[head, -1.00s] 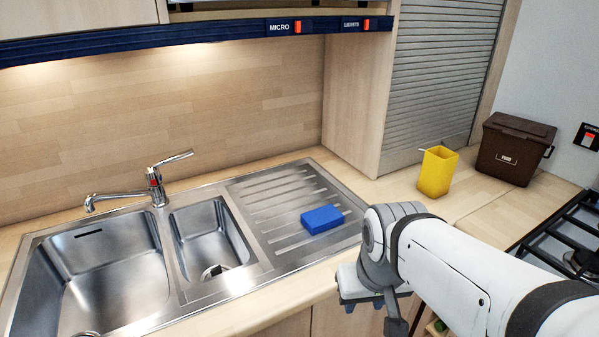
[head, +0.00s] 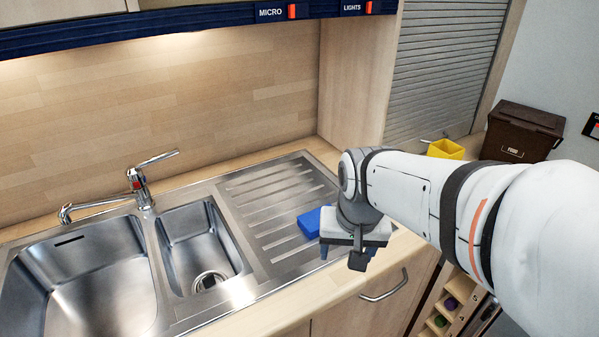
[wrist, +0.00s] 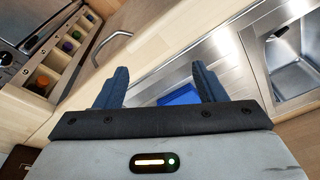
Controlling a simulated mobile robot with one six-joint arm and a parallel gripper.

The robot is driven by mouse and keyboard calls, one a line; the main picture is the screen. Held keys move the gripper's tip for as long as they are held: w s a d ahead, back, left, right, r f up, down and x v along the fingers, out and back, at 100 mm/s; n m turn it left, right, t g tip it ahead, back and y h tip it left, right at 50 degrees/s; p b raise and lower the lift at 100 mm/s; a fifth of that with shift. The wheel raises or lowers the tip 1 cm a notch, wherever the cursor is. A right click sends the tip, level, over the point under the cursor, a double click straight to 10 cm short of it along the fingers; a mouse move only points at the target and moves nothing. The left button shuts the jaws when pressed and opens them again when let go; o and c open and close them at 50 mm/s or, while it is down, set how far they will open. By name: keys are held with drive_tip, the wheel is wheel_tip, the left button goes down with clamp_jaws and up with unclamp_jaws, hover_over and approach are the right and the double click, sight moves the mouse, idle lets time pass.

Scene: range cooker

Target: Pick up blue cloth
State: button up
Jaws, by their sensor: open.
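The blue cloth (head: 311,222) is a folded block lying on the ribbed steel drainboard at the right of the sink. My gripper (head: 347,252) is just to the right and front of it in the head view and hides its right part. In the wrist view the cloth (wrist: 180,96) shows beyond and between the two fingers of my gripper (wrist: 158,82), nearer the right finger. The fingers are apart with nothing between them. I cannot tell the exact height of the fingers above the counter.
The steel sink (head: 80,285) has two bowls to the left, with a tap (head: 138,185) behind them. A yellow container (head: 446,149) and a brown food bin (head: 521,131) stand at the right. A drawer handle (head: 384,286) juts out below the counter's front edge.

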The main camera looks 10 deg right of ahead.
drive_tip(key=o, duration=0.5)
drive_tip(key=w+m+g+p, duration=0.1)
drive_tip(key=w+m+p, duration=0.3)
drive_tip(key=w, duration=0.9)
drive_tip(key=shift+w+r+m, duration=0.2)
drive_tip(key=shift+w+m, duration=0.05)
drive_tip(key=shift+m, duration=0.95)
drive_tip(key=w+f+m, duration=0.1)
drive_tip(key=w, duration=0.1)
drive_tip(key=w+f+m+p, duration=0.1)
drive_tip(key=w+f+m, duration=0.1)
drive_tip(key=w, duration=0.1)
drive_tip(key=w+f+m+g+p, duration=0.1)
drive_tip(key=w, duration=0.2)
drive_tip(key=shift+w+a+f+m, duration=0.15)
drive_tip(key=shift+a+f+m, duration=0.05)
drive_tip(key=shift+f+m, duration=0.15)
drive_tip(key=shift+w+f, duration=0.1)
drive_tip(key=shift+f, duration=0.2)
drive_tip(key=shift+w+d+f+p, duration=0.1)
drive_tip(key=shift+f+p, duration=0.5)
drive_tip(key=shift+f, duration=1.25)
drive_tip(key=shift+d+f+p, duration=0.1)
drive_tip(key=shift+f+p, duration=0.5)
drive_tip(key=shift+f, duration=1.25)
